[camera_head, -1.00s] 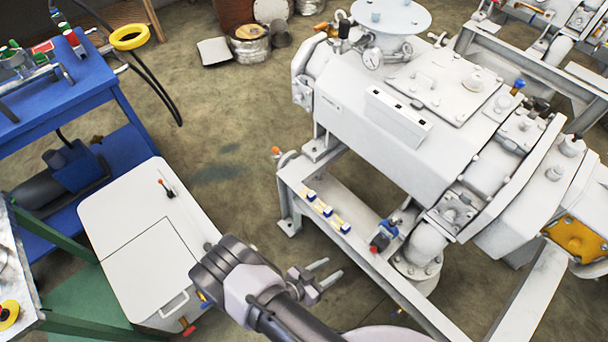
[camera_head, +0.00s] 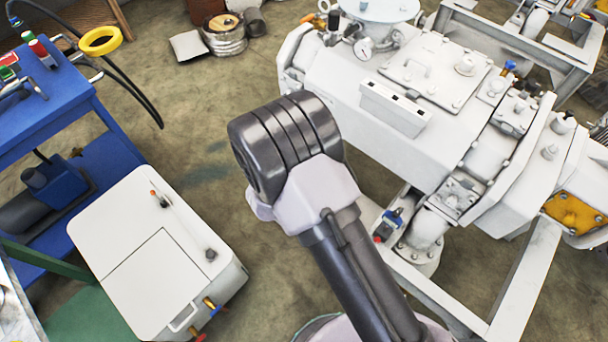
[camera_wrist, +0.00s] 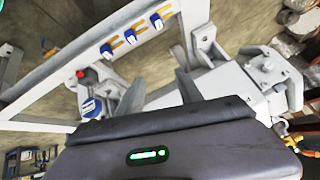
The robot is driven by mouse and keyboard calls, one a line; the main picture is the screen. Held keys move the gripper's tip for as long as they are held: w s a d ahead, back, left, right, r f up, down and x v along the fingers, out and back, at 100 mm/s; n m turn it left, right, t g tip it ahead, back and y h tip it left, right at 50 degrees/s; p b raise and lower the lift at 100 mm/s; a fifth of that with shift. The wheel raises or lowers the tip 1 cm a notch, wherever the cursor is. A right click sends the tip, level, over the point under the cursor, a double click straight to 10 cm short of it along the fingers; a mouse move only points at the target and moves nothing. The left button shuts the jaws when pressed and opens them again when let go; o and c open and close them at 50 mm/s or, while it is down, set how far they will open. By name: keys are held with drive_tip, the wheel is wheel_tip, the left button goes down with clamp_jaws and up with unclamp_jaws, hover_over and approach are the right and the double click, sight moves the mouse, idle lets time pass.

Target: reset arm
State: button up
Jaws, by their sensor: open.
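The white screw vacuum machine (camera_head: 345,100) fills the right of the head view, behind my arm. In the wrist view its pale frame beam (camera_wrist: 60,75) crosses the upper left, beyond my fingers. Several blue and yellow fittings (camera_wrist: 131,37) sit in a row on that beam. My fingers look apart from them.
A white cabinet (camera_head: 125,255) stands at the lower left. A blue workbench (camera_head: 70,110) with a yellow ring (camera_head: 100,41) is at the far left. A small blue and red valve (camera_head: 388,225) sits beside my arm. The floor between cabinet and machine is open.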

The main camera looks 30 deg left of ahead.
drive_tip(key=shift+w+a+r, duration=0.3)
drive_tip(key=shift+w+r, duration=0.25)
drive_tip(key=shift+r, duration=0.3)
drive_tip(key=w+r+y, duration=0.3)
drive_tip(key=w+r, duration=0.2)
drive_tip(key=r, duration=0.6)
drive_tip(key=d+r+g+y, duration=0.1)
drive_tip(key=d+r, duration=0.3)
drive_tip(key=r, duration=0.4)
drive_tip(key=d+r+y, duration=0.1)
drive_tip(key=d+r, duration=0.4)
drive_tip(key=r, duration=0.3)
drive_tip(key=s+d+r+n, duration=0.1)
drive_tip(key=s+d+r, duration=0.75)
drive_tip(key=d, duration=0.25)
drive_tip(key=s+d+g+h, duration=0.1)
drive_tip(key=s+d+h, duration=0.1)
drive_tip(key=s+d, duration=0.9)
drive_tip(key=shift+s+d+r, duration=0.15)
drive_tip(key=shift+s+r, duration=0.25)
drive_tip(key=shift+r, duration=0.05)
